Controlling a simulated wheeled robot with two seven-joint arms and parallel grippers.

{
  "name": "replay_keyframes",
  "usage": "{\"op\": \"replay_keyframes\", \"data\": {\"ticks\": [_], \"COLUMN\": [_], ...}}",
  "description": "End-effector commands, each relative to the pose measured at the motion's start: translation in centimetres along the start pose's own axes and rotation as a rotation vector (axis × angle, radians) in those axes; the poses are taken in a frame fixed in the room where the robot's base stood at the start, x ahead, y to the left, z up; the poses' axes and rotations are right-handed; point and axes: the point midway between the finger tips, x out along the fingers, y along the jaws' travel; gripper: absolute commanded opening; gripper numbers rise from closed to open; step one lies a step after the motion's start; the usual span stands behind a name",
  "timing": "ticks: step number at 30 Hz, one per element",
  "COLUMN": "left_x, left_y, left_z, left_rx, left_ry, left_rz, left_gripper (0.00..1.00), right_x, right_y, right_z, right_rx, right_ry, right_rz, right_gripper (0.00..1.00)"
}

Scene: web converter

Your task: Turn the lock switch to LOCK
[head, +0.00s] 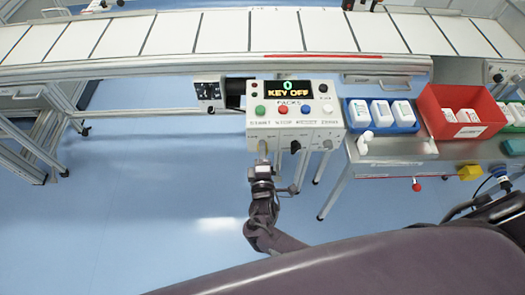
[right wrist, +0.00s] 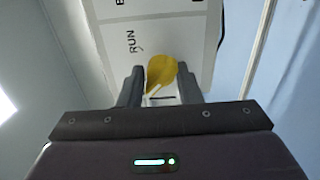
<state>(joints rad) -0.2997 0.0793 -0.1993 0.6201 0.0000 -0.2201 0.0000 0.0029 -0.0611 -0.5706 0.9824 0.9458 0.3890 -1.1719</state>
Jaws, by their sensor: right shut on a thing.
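The control box (head: 291,120) hangs under the conveyor, and its display (head: 288,92) reads "0" and "KEY OFF". My right gripper (head: 263,160) is at the left part of the box's lower front face. In the right wrist view, my right gripper (right wrist: 161,88) is shut on a yellow key-like piece (right wrist: 160,71), which I take as the lock switch's handle. The word RUN (right wrist: 132,41) shows beside it on the pale panel. Other position labels are cut off or hidden, so the switch's exact setting is unclear. My left gripper is not in view.
Coloured buttons (head: 283,109) line the box's top panel, and a black knob (head: 294,147) sits right of my gripper. On the right, a steel table (head: 385,152) carries a blue tray (head: 407,124) and a red bin (head: 431,108). The floor at left is clear.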

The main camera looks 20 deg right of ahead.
Motion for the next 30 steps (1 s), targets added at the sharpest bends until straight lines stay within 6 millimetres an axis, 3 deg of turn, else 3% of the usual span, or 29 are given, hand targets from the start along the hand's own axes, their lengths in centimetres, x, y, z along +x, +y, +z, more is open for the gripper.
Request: {"op": "replay_keyframes", "data": {"ticks": [9, 10, 14, 23, 30], "left_x": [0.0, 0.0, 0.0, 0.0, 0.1], "left_y": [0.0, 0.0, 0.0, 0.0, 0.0], "left_z": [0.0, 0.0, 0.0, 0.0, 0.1], "left_rx": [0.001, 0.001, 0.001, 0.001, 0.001], "left_ry": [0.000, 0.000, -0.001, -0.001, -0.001], "left_rz": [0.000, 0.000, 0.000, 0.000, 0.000], "left_gripper": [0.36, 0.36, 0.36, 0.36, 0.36], "right_x": [0.0, 0.0, 0.0, -0.3, -3.8], "right_y": [-0.1, -0.1, -0.1, -0.1, -0.3], "right_z": [0.3, 0.3, 0.2, 0.1, 0.1], "right_rx": [-0.016, -0.016, -0.013, -0.009, -0.008], "right_ry": [-0.004, -0.004, -0.003, -0.002, -0.002], "right_rz": [0.000, 0.000, 0.000, -0.002, -0.005], "right_gripper": [0.08, 0.34, 0.49, 0.49, 0.49]}}
